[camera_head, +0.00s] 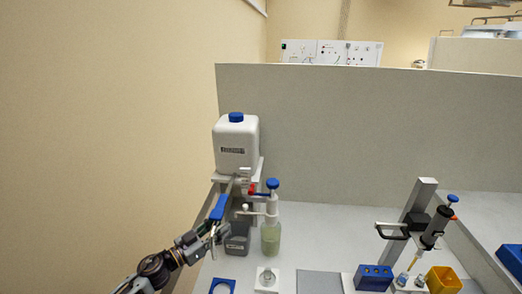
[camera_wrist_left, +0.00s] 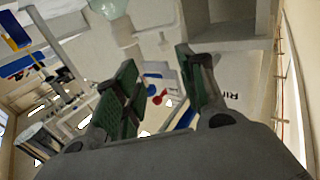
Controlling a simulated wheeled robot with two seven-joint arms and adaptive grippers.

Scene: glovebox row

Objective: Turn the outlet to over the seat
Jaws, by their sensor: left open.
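A bottle of pale green liquid (camera_head: 271,238) stands on the bench and carries a white pump head with a blue cap (camera_head: 272,184). Its thin white outlet (camera_head: 248,211) points left, toward a grey bin (camera_head: 237,240). A white seat block (camera_head: 266,279) with a round recess lies in front of the bottle. My left gripper (camera_head: 217,231) is left of the bottle, beside the bin, apart from the outlet. In the left wrist view my left gripper (camera_wrist_left: 157,60) is open with nothing between its green-padded fingers. My right gripper is not in view.
A white canister (camera_head: 236,145) stands on a raised shelf, with a red tap (camera_head: 252,190) below and a blue lever (camera_head: 218,207) near my gripper. A blue ring holder (camera_head: 222,286) is front left. A pipette stand (camera_head: 414,220), blue rack (camera_head: 374,278) and yellow box (camera_head: 443,280) are right.

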